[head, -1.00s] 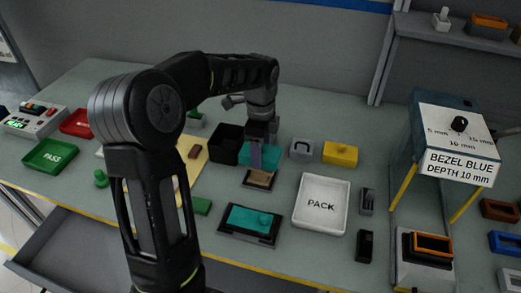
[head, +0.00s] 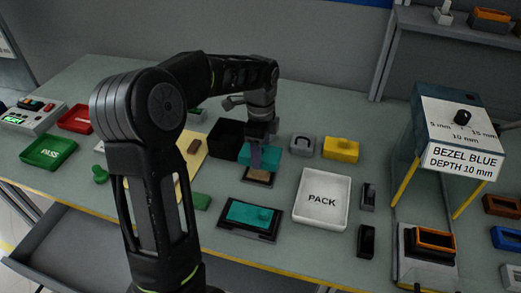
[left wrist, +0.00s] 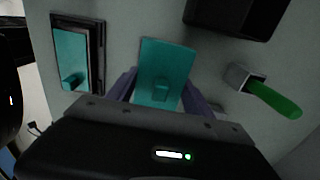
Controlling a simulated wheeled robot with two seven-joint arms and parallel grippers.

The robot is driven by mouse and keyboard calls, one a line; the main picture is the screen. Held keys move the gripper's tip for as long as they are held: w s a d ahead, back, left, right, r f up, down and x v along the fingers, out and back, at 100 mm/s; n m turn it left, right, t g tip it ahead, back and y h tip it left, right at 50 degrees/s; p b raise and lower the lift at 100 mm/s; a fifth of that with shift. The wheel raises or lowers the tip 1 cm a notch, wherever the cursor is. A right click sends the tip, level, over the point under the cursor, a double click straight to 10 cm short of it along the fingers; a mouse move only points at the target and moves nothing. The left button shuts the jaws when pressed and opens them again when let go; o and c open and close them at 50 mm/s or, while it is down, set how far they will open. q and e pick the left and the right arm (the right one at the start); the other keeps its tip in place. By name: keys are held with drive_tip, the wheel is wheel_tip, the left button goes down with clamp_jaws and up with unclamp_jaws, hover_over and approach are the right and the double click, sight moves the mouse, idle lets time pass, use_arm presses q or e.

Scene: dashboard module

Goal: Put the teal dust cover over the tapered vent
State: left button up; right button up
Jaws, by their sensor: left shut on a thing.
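My left gripper (head: 260,143) is shut on a teal dust cover (head: 270,157), a flat plate with a small knob. The cover also shows between the fingers in the left wrist view (left wrist: 165,62). In the head view it appears just behind and above a small brown-topped block on a dark base (head: 258,176), which looks like the tapered vent. The cover hides part of that block, and I cannot tell whether they touch. In the left wrist view the block is hidden. A second teal piece with a knob (head: 248,213) lies in a dark frame nearer the front.
A black bin (head: 225,138) stands left of my gripper. A grey block (head: 302,147) and a yellow block (head: 341,149) stand to the right. The white PACK tray (head: 310,222) is at front right. A green-handled thing (left wrist: 270,97) shows in the left wrist view.

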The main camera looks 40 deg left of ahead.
use_arm(q)
drive_tip(key=shift+f, duration=0.15)
drive_tip(key=o, duration=1.4)
drive_tip(key=shift+o, duration=0.2)
wheel_tip(320, 180, up, 8)
drive_tip(key=shift+f+b, duration=0.1)
drive_tip(key=shift+b, duration=0.3)
